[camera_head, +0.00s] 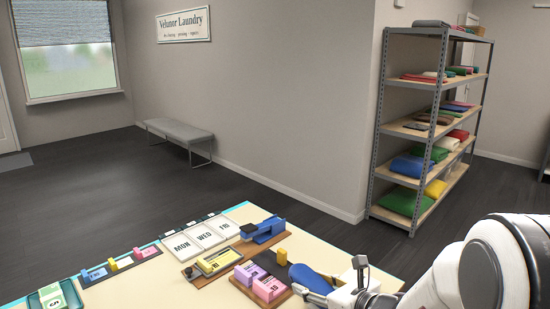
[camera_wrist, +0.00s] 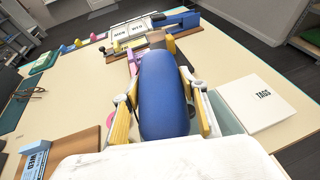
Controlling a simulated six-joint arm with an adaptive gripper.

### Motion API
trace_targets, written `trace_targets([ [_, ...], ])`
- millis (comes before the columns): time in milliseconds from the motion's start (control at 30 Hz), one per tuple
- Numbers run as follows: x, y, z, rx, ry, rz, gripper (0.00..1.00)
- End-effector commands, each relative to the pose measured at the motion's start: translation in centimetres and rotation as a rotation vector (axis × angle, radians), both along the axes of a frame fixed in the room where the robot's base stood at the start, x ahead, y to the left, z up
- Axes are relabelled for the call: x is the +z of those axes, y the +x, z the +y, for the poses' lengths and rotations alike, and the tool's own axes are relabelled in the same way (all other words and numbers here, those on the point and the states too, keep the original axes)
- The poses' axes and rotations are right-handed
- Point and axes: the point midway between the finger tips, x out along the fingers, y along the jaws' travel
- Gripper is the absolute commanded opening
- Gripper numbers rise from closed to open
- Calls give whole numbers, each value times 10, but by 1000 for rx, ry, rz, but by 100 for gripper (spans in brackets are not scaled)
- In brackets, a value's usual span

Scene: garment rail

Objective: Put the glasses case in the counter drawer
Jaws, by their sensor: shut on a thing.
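A smooth blue, rounded, elongated case, which I take to be the glasses case (camera_wrist: 165,95), fills the middle of the wrist view. My gripper (camera_wrist: 164,110) is shut on it, with a yellow-padded finger against each long side. In the head view the blue case (camera_head: 308,277) shows at the counter's front right, beside my gripper (camera_head: 338,287). It appears over the counter; I cannot tell how high. No counter drawer can be made out in either view.
The cream counter (camera_head: 125,290) holds MON, WED and FRI cards (camera_head: 204,236), a blue stapler-like tool (camera_head: 263,229), yellow, purple and pink blocks, and a green tray (camera_head: 50,296). A white TAGS pad (camera_wrist: 262,101) lies right of the case. A metal shelf (camera_head: 384,110) stands beyond.

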Motion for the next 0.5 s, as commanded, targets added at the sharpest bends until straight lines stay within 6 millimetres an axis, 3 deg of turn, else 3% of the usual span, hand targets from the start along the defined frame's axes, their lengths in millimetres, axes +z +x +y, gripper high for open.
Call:
trace_targets([
  [100,-2,-5,-26,-44,1,-1,17],
  [500,-14,-29,-91,-158,0,1,16],
])
